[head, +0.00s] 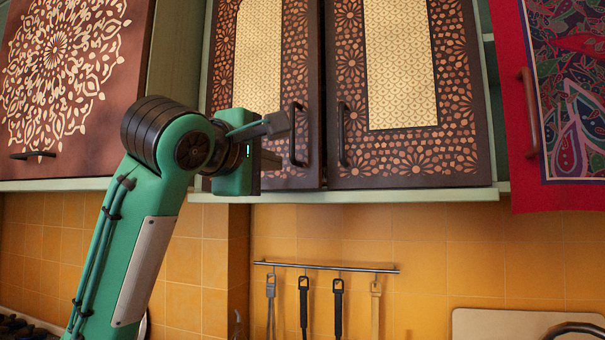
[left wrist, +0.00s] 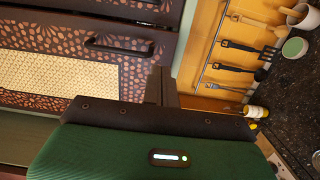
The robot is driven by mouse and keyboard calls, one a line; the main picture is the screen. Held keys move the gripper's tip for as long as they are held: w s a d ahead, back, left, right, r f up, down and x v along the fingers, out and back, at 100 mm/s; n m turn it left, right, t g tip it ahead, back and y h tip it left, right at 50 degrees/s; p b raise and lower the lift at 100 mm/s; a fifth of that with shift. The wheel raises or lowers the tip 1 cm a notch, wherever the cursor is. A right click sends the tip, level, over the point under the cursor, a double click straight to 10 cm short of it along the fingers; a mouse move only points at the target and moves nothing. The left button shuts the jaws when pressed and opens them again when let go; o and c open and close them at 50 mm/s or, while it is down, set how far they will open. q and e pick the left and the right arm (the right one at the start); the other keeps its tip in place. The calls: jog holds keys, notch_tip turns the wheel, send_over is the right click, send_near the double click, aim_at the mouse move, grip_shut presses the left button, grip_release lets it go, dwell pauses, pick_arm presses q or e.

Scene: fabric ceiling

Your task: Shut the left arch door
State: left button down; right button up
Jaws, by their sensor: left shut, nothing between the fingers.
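The left arch door (head: 302,60) is dark brown with a flower pattern and a pale arch panel. It looks narrower than the right arch door (head: 460,100), as if turned slightly outward, with a thin dark gap between them. Its dark handle (head: 297,135) is near its right edge. My left gripper (head: 276,127) is shut and empty, in front of the door's lower part, just left of the handle; contact cannot be told. In the left wrist view, the gripper's fingers (left wrist: 160,86) are beside a patterned door (left wrist: 130,68) with a dark handle (left wrist: 120,45). My right gripper is not in view.
A brown cabinet door with a white mandala (head: 60,60) is at the left. A red door with a colourful panel (head: 520,100) stands at the right. Below, a rail (head: 325,267) holds several hanging utensils against orange tiles. The space in front of the right arch door is clear.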

pick_arm(q)
jog(key=p, duration=0.3)
send_near(310, 170)
jog(key=x, duration=0.5)
jog(key=shift+w+f, duration=0.1)
jog(key=shift+w, duration=0.1)
jog(key=shift+w+d+f, duration=0.1)
jog(key=shift+w+d, duration=0.25)
jog(key=shift+w, duration=0.25)
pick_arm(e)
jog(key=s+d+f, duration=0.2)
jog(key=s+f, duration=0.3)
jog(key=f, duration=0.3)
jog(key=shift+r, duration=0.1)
pick_arm(q)
jog(key=shift+w+d, duration=0.15)
jog(key=shift+w, duration=0.1)
jog(key=p+x, duration=0.1)
jog(key=x, duration=0.2)
jog(key=shift+d+p, duration=0.1)
jog(key=shift+p, duration=0.25)
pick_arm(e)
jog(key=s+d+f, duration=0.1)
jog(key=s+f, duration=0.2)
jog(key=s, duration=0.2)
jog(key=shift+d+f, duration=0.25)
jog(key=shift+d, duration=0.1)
